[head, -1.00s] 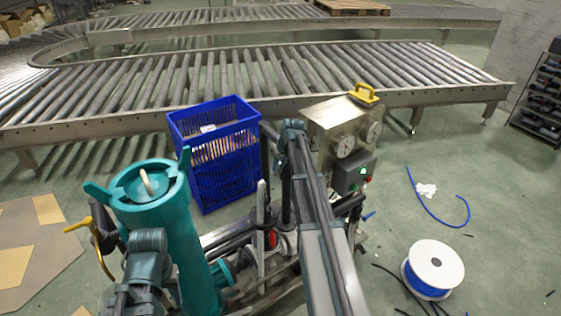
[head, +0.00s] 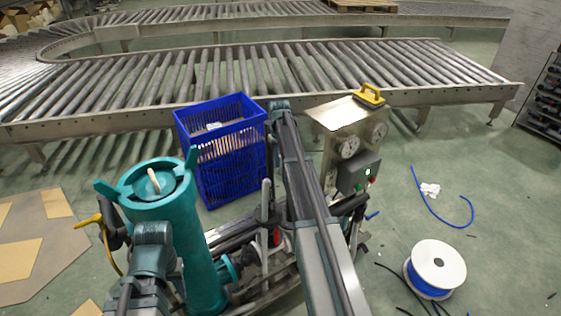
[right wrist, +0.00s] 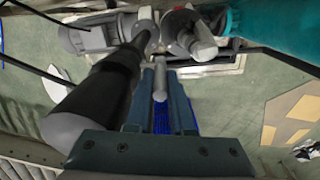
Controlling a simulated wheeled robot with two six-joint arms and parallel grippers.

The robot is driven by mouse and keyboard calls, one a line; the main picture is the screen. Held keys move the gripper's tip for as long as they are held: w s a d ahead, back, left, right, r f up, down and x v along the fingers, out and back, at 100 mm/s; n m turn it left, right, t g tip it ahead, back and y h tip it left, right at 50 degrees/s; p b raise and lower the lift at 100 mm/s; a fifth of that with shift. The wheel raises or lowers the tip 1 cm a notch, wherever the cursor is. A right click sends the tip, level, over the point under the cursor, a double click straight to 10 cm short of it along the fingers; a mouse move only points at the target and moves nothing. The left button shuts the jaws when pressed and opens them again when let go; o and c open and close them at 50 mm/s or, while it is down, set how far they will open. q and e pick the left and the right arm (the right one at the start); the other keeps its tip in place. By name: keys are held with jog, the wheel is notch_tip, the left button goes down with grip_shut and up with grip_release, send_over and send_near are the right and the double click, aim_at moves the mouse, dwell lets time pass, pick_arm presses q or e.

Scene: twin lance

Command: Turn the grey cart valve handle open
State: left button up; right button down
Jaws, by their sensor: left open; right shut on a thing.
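In the right wrist view, my right gripper (right wrist: 160,98) is shut around a slim grey bar (right wrist: 160,76), the valve handle. The bar stands between the two fingers. In the head view the right gripper is hidden behind my right arm. A light grey upright bar (head: 265,215) shows beside that arm on the cart; I cannot tell whether it is the held handle. My left arm comes in at the lower left, in front of the teal cylinder (head: 195,245); the left gripper's fingers are out of sight.
A blue crate (head: 225,165) stands behind the cart. A black cylinder (right wrist: 105,85) lies close beside the right fingers. A cable spool (head: 447,264) sits on the floor. A roller conveyor (head: 330,75) crosses behind.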

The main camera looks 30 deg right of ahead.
jog(key=c, duration=0.8)
grip_release()
